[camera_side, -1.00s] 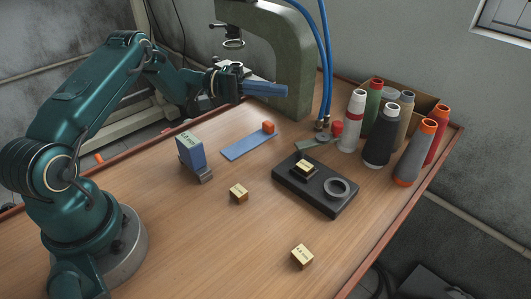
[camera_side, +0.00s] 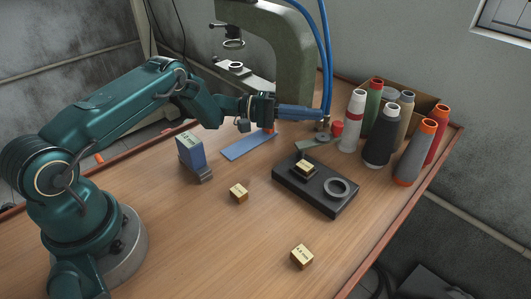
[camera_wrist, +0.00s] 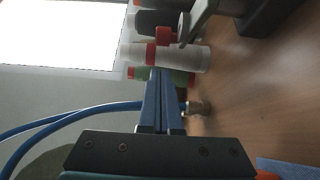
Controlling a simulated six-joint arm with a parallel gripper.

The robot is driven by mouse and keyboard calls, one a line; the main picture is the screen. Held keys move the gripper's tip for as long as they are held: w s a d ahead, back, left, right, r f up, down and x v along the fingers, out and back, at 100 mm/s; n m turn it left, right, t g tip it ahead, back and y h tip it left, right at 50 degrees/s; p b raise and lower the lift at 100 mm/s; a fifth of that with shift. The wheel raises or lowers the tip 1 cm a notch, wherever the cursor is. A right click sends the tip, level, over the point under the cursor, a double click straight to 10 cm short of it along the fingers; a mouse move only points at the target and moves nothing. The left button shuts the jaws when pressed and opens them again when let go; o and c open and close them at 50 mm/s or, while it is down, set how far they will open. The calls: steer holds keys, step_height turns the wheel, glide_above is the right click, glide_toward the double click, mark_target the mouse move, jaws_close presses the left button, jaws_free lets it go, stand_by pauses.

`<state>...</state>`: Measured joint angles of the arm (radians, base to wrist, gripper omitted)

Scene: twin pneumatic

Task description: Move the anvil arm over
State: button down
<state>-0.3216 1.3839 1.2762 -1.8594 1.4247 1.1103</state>
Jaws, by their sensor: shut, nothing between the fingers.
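The green press frame (camera_side: 293,60) stands at the back of the table. Its lower arm (camera_side: 250,82) carries a round seat (camera_side: 236,67) beneath an upper ring (camera_side: 233,44); I take this lower arm to be the anvil arm, but cannot be sure. My gripper (camera_side: 321,113) is shut and empty, its long blue fingers pointing right, in front of the press frame and close to the blue hoses. In the wrist view the shut fingers (camera_wrist: 161,72) point toward the spools, beside a brass fitting (camera_wrist: 197,107). Whether they touch the hoses or fitting cannot be told.
Thread spools (camera_side: 381,135) and a red knob (camera_side: 337,128) stand at right. A grey lever plate (camera_side: 312,142) lies near a black base (camera_side: 318,193). A blue strip (camera_side: 245,147) and blue block (camera_side: 191,152) lie below my arm.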

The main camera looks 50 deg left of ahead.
steer(key=shift+s+d, duration=0.15)
steer(key=shift+d, duration=0.6)
steer(key=shift+s+d, duration=0.15)
steer(key=shift+d, duration=0.6)
steer(key=shift+w+d, duration=0.1)
steer(key=shift+d, duration=0.9)
steer(key=shift+d+m+g+h, duration=0.35)
steer(key=shift+m+g+h, duration=0.4)
steer(key=shift+g, duration=0.25)
steer(key=shift+s+d, duration=0.35)
steer(key=shift+d, duration=0.3)
steer(key=shift+s+d, duration=0.35)
steer(key=shift+d, duration=0.3)
steer(key=shift+s+d+m+g+h, duration=0.25)
steer(key=shift+m+g, duration=0.3)
steer(key=shift+g, duration=0.15)
